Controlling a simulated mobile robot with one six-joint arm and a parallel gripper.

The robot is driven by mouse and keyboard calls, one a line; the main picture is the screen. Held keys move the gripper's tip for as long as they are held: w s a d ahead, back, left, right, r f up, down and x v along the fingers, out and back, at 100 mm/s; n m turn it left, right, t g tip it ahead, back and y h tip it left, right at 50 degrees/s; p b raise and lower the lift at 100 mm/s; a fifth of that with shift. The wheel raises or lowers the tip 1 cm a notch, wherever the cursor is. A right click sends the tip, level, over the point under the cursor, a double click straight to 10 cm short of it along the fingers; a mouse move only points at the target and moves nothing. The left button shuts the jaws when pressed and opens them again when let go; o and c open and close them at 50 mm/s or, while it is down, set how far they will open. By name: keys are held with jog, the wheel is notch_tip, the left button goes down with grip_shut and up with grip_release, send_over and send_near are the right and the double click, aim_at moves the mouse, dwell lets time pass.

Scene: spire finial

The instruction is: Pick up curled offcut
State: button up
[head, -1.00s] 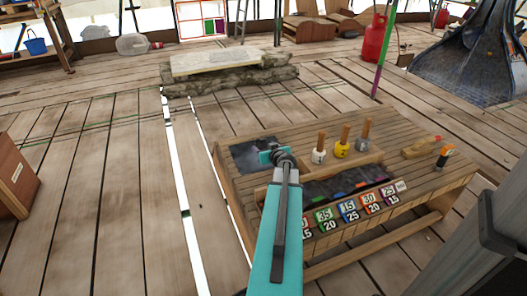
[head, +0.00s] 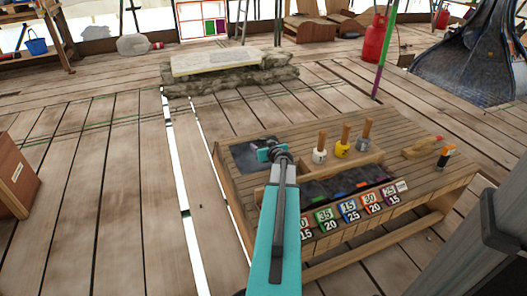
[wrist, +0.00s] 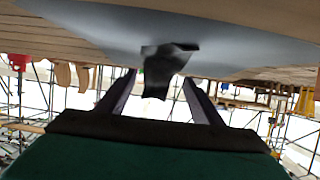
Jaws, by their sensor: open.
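The curled offcut (wrist: 160,70) is a dark, bent strip in the wrist view. It shows between the two fingers of my gripper (wrist: 160,85), which are apart with bright gaps on both sides of it. I cannot tell how deep it sits between them. In the head view my gripper (head: 270,152) is low over the dark grey sheet (head: 245,160) at the left end of the wooden bench. The offcut cannot be made out there, as my gripper and arm cover that spot.
The slatted bench (head: 400,172) carries several wooden-handled tools, including one with a yellow head (head: 342,148), just right of my gripper. A dark trough (head: 335,187) with numbered tags lies in front. A stone slab (head: 230,62) stands behind. Floor to the left is clear.

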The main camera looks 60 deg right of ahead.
aim_at(261, 143)
jog(key=shift+x, duration=1.8)
jog(key=shift+d, duration=0.1)
jog(key=shift+r, duration=0.1)
jog(key=c, duration=1.2)
